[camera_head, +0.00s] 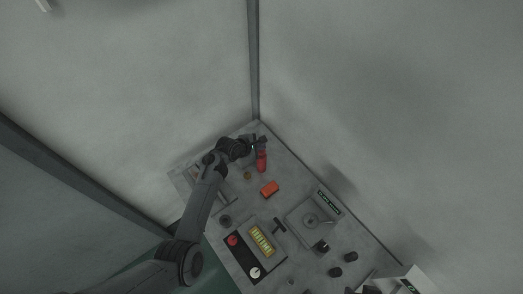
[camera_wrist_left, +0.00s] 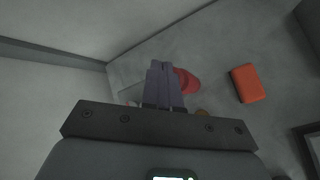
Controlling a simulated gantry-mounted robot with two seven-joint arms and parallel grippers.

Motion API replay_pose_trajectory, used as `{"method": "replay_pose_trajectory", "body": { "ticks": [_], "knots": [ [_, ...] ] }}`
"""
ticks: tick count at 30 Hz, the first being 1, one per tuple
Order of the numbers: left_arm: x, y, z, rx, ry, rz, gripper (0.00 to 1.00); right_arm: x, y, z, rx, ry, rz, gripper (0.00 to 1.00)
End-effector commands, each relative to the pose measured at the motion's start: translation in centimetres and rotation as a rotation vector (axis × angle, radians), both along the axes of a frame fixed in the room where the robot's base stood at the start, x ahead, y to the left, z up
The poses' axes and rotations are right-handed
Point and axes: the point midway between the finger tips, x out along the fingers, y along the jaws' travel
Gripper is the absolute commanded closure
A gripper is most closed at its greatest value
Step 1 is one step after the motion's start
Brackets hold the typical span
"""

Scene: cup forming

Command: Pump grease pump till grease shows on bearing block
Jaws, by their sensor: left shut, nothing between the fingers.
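A red rounded object (camera_head: 261,161), possibly the grease pump, stands near the far corner of the tabletop. It also shows in the left wrist view (camera_wrist_left: 188,81), partly hidden behind my fingers. My left gripper (camera_head: 259,142) is at its far end in the head view; I cannot tell if they touch. In the left wrist view the fingers of my left gripper (camera_wrist_left: 164,66) are together with nothing between them. I cannot make out for sure which part is the bearing block, nor any grease. My right gripper is not in view.
An orange block (camera_head: 270,188) and a small brass-coloured piece (camera_head: 247,175) lie near the red object. A panel with yellow cells (camera_head: 262,241), a red knob (camera_head: 232,240), a square plate (camera_head: 300,222) and several black knobs fill the nearer table. Walls close off the far corner.

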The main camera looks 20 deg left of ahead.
Motion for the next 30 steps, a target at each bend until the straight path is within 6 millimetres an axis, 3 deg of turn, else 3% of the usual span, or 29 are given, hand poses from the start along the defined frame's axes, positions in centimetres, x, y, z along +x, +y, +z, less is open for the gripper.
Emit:
{"method": "replay_pose_trajectory", "body": {
  "ticks": [30],
  "knots": [
    [0.00,0.00,-0.85,0.000,0.000,0.000,1.00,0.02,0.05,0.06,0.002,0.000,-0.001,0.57]
  ]
}}
